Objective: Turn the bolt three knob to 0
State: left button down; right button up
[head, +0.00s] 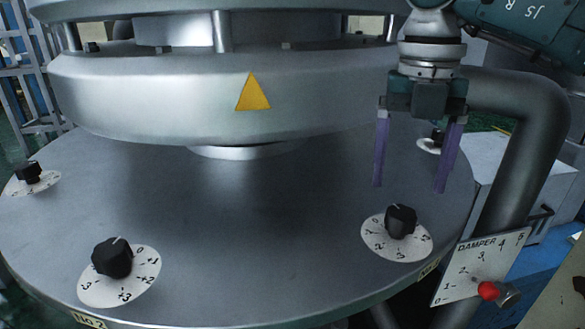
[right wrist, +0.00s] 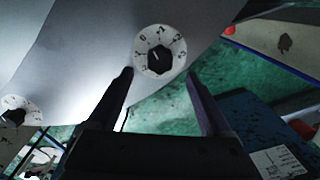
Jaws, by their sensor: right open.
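My right gripper (head: 409,188) is open and empty, its two purple fingers pointing down above and behind a black knob (head: 400,222). That knob stands on a white numbered dial (head: 376,243) on the right side of the round grey deck. In the right wrist view, a black knob (right wrist: 159,60) on a white dial (right wrist: 178,48) lies just beyond the open fingertips (right wrist: 160,74), apart from them. Its white pointer line leans up and left, near the 0 side. My left gripper is not in view.
Other black knobs stand at front left (head: 112,258), far left (head: 28,173) and back right (head: 437,139). A large grey cylinder (head: 150,95) with a yellow triangle rises mid-deck. A thick pipe (head: 535,130) and a DAMPER plate (head: 470,270) with a red-tipped lever stand at right.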

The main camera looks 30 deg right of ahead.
aim_at(402, 212)
notch_tip(402, 212, down, 6)
jog(key=shift+r, duration=0.15)
